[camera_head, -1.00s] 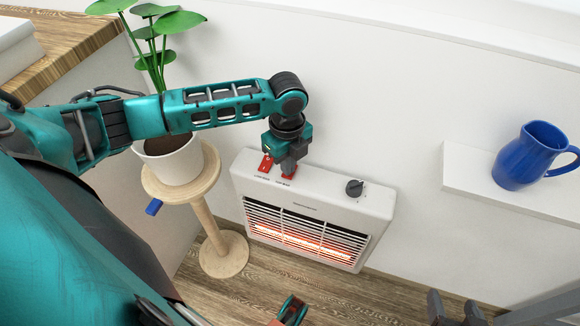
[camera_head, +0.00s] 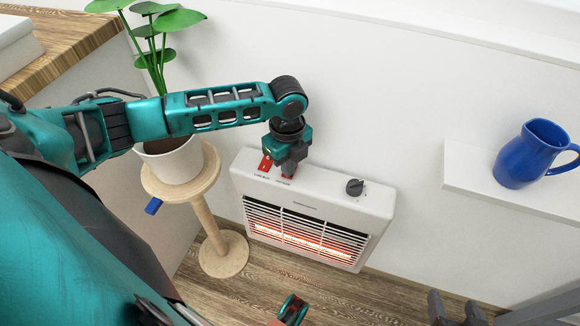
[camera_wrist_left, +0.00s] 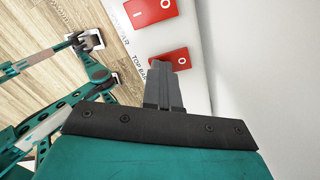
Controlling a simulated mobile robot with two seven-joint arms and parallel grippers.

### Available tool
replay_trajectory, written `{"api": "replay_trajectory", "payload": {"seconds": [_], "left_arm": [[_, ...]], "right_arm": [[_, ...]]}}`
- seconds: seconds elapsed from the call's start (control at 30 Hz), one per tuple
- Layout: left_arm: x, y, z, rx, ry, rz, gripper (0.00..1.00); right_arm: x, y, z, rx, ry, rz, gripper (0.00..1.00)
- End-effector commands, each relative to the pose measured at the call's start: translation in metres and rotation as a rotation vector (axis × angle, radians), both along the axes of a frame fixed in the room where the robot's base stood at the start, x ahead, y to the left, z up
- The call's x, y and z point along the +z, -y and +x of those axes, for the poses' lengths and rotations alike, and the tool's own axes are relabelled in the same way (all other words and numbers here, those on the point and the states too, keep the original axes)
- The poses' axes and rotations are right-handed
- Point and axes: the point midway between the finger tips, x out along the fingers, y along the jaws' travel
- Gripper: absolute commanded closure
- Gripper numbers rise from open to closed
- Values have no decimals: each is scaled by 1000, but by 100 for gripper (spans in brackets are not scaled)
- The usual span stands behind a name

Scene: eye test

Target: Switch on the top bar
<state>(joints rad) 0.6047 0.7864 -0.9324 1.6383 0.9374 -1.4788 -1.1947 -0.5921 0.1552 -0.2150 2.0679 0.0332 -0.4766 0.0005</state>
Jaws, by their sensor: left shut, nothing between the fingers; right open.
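The white heater (camera_head: 330,200) stands by the wall with two red rocker switches and a dark knob (camera_head: 355,187) on its top. An orange glow shows behind its grille (camera_head: 300,243). My left gripper (camera_head: 289,172) is shut and empty, its tips at the right-hand red switch (camera_head: 287,173). In the left wrist view this switch (camera_wrist_left: 158,57) lies beside the label "TOP BAR"; its "O" shows, and the fingertips (camera_wrist_left: 181,67) overlap it. I cannot tell whether they press it. The other switch (camera_head: 265,164) is to its left. My right gripper (camera_head: 455,308) is open and empty at the bottom.
A potted plant (camera_head: 172,162) stands on a wooden stand (camera_head: 222,252) left of the heater. A blue jug (camera_head: 525,160) stands on a white shelf (camera_head: 470,180) at the right. A wood-topped counter (camera_head: 70,40) is at the upper left. The wall above the heater is clear.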

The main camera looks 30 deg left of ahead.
Motion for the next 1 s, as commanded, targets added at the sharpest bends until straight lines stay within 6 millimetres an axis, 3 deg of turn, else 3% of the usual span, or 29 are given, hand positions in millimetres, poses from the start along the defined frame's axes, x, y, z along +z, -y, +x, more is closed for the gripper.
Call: {"api": "replay_trajectory", "payload": {"seconds": [1.0], "left_arm": [[66, 0, -1, 0, -4, 1, 100]], "right_arm": [[82, 2, 1, -9, 15, 1, 37]]}}
